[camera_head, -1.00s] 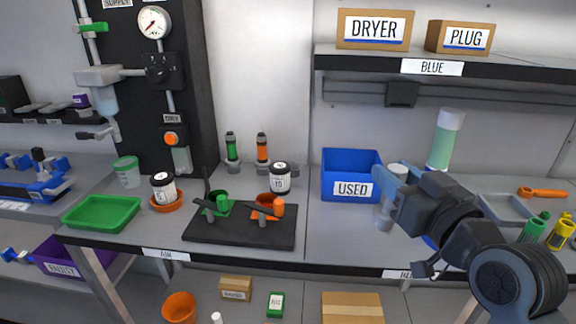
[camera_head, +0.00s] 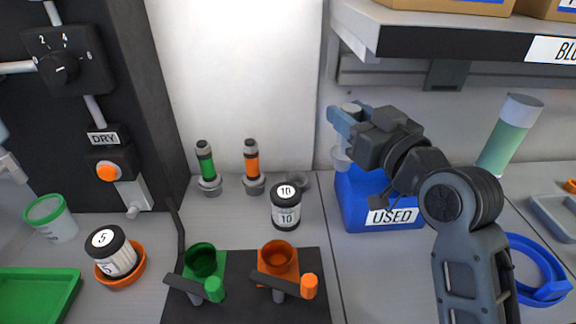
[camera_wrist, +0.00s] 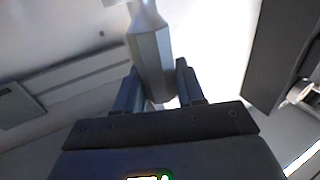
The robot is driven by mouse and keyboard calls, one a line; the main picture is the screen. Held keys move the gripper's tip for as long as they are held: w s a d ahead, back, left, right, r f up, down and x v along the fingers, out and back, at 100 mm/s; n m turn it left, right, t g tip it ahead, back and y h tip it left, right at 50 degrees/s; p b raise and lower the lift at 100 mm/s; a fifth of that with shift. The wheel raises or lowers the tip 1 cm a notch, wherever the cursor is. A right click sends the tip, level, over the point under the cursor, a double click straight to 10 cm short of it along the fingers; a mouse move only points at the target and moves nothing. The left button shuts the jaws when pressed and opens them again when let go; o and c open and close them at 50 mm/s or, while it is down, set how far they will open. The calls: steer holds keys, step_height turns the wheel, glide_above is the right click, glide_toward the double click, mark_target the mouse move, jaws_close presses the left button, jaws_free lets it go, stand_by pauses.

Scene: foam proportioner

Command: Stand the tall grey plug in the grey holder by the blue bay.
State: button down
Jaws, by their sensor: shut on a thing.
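My gripper (camera_head: 345,122) is shut on the tall grey plug (camera_head: 342,157), above the back left of the blue bin marked USED. In the wrist view the faceted grey plug (camera_wrist: 151,60) stands between the two fingers (camera_wrist: 158,88). Its far end runs out of the top of that view. A small empty grey holder (camera_head: 298,181) stands on the bench behind the bottle marked 10, left of the blue bin; the bottle partly hides it. I cannot tell for sure that it is the one by the blue bay. A blue ring-shaped piece (camera_head: 540,292) lies at right.
The blue bin (camera_head: 350,212) stands under my gripper. Green (camera_head: 206,162) and orange (camera_head: 252,160) plugs stand in grey holders at left. The bottle marked 10 (camera_head: 286,212) stands before them. A shelf (camera_head: 450,42) overhangs at upper right. A green-white cylinder (camera_head: 508,135) stands at right.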

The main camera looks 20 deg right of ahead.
steer(key=shift+w+a+f+p, duration=0.2)
steer(key=shift+w+a+f, duration=0.55)
steer(key=shift+w+f, duration=1.05)
steer(key=shift+w+a+f+p, duration=0.25)
steer(key=shift+w+a+f, duration=0.55)
steer(key=shift+w+f, duration=0.95)
steer(key=shift+w+a+f+p, duration=0.2)
steer(key=shift+w+a+f, duration=0.55)
steer(key=shift+w+f, duration=1)
steer(key=shift+s+f, duration=0.1)
steer(key=shift+f, duration=0.15)
steer(key=c, duration=0.7)
jaws_free()
